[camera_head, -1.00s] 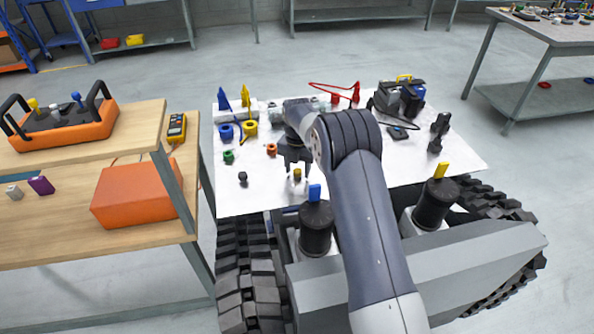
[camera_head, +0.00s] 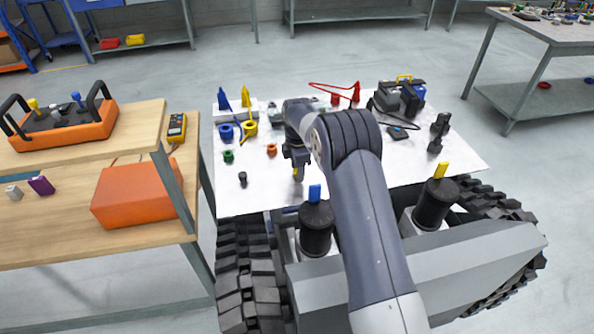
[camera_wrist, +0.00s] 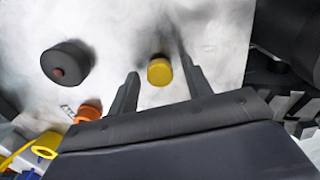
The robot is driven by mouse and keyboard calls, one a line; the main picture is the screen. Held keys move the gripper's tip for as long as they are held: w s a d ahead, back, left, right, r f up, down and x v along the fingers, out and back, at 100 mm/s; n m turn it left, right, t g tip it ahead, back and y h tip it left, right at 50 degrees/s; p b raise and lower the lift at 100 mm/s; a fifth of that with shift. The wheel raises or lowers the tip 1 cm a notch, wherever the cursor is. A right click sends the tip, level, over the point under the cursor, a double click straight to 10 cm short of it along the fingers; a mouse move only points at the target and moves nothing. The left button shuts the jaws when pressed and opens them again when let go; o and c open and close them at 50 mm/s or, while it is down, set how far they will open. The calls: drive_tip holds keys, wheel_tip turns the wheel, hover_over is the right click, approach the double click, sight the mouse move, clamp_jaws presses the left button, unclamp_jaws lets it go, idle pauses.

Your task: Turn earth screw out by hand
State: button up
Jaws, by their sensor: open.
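The earth screw appears to be the small yellow knob (camera_wrist: 159,71) standing on the white panel (camera_wrist: 215,30). In the head view the yellow knob (camera_head: 297,172) is partly hidden by my gripper. My gripper (camera_wrist: 158,76) is open, with one finger on each side of the knob in the wrist view. Gaps show between the knob and both fingers, so I see no contact. In the head view my gripper (camera_head: 298,170) points down at the knob, its fingers seen nearly edge-on.
A black knob (camera_head: 242,179) stands left of the screw, and an orange ring (camera_head: 271,149) lies behind it. Blue (camera_head: 226,131) and yellow (camera_head: 250,128) rings are further back. Two black posts, blue-topped (camera_head: 316,230) and yellow-topped (camera_head: 436,205), stand in front of the panel.

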drive_tip(key=m, duration=0.9)
drive_tip(key=shift+m, duration=0.4)
drive_tip(key=m, duration=0.9)
drive_tip(key=c, duration=0.8)
drive_tip(key=n, duration=0.7)
drive_tip(key=shift+n, duration=1.3)
